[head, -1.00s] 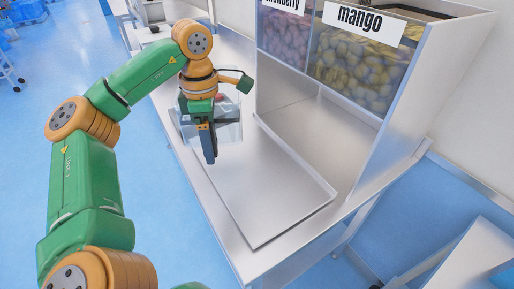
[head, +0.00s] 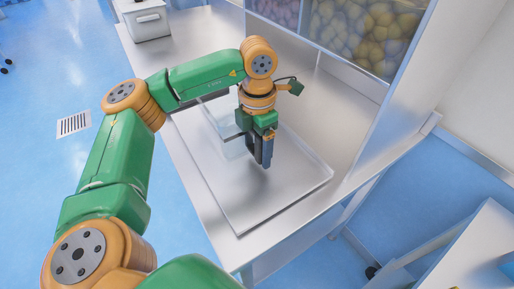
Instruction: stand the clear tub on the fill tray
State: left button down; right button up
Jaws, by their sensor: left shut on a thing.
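The clear tub (head: 231,141) is see-through and hard to make out, mostly behind and left of my left gripper (head: 263,158). My left gripper points down and is shut on the tub's wall. The tub looks upright, over the far part of the fill tray (head: 242,212), a flat metal tray with a low rim. The gripper hides part of the tub, and I cannot tell whether its base touches the tray. My right gripper is not in view.
The tray lies on a metal table (head: 178,131). A dispenser with clear bins of round pieces (head: 365,35) stands behind it, its side panel right of the tray. A grey box (head: 147,20) sits at the table's far left. The tray's near part is bare.

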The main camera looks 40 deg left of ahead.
pick_arm(q)
jog(key=shift+f, duration=0.5)
grip_release()
jog(key=shift+r, duration=0.6)
notch_tip(320, 180, up, 6)
jog(key=shift+f+b, duration=0.1)
jog(key=shift+b, duration=0.25)
notch_tip(320, 180, up, 5)
jog(key=shift+r+p, duration=0.15)
jog(key=shift+p, duration=1)
